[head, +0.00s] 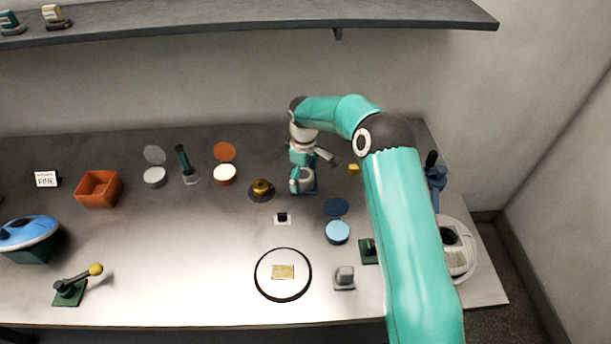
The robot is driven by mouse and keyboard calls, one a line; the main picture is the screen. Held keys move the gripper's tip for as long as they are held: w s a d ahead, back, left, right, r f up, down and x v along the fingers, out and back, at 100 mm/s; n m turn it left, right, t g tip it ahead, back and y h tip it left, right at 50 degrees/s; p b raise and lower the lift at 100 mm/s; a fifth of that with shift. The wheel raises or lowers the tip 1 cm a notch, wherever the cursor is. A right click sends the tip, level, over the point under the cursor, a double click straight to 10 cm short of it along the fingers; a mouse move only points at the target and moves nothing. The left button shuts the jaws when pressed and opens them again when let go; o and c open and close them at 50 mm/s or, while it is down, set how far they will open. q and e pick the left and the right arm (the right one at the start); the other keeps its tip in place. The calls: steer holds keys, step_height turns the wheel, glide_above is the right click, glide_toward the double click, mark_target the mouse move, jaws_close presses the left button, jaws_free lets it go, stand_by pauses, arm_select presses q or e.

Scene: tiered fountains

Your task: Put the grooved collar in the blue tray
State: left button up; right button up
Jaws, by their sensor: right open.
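A brass ring-shaped piece (261,186), which looks like the grooved collar, sits on a small dark round base near the middle of the table. Its grooves are too small to make out. My right gripper (305,184) is open, pointing down just right of the brass piece and apart from it. A grey piece (309,180) shows beside and partly behind its fingers. My left gripper is out of view.
An orange open box (99,189) and open round tins (224,173) stand at the back left. A yellow-knobbed lever (82,281) stands front left. A shelf (250,30) hangs above.

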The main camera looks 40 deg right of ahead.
mark_target(304, 174)
step_height(304, 174, up, 12)
steer(key=shift+b, duration=0.45)
stand_by(0.4)
